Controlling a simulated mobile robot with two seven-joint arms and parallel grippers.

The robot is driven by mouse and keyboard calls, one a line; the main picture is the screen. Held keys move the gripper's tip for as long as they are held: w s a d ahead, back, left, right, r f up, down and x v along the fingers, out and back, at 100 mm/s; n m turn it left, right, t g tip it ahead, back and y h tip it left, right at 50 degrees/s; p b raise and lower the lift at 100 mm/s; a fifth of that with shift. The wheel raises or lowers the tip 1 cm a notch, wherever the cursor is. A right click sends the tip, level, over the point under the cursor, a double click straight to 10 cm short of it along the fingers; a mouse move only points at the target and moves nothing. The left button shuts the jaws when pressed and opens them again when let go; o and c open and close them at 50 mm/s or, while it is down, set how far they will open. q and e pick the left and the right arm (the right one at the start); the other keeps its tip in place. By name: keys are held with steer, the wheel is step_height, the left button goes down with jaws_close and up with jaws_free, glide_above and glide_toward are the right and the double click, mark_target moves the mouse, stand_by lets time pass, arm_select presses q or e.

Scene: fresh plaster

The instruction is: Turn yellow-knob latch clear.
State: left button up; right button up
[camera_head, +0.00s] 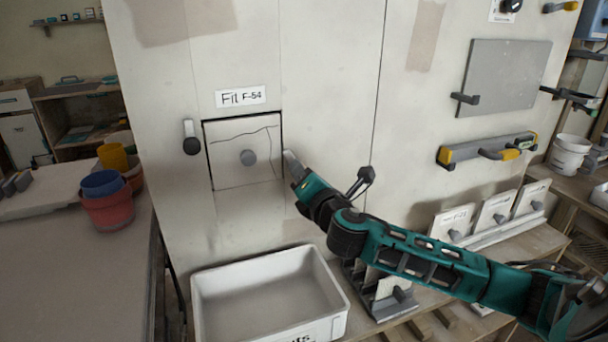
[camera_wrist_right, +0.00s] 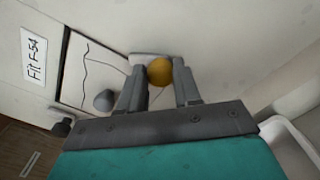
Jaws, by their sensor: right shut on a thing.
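The yellow-knob latch shows in the right wrist view as a round yellow knob (camera_wrist_right: 159,71) on a pale plate beside the cracked panel (camera_wrist_right: 95,75). My right gripper (camera_wrist_right: 157,80) has a finger on each side of the knob and is shut on it. In the head view my right gripper (camera_head: 289,160) is at the right edge of the square panel (camera_head: 230,175), and it hides the yellow knob. A dark-knob latch (camera_head: 191,140) hangs upright at the panel's left. My left gripper is not in view.
A white tub (camera_head: 205,318) stands below the panel. A grey board (camera_head: 500,85) and a level (camera_head: 485,150) are on the wall at the right. Tiles in racks (camera_head: 455,222) stand under my right arm. Buckets (camera_head: 108,210) stand at the left.

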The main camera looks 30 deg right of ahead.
steer(key=m, duration=0.5)
steer(key=shift+d+f, duration=0.1)
steer(key=shift+m, duration=0.4)
steer(key=o, duration=1.1)
steer(key=shift+c, duration=0.2)
steer(key=v, duration=1.3)
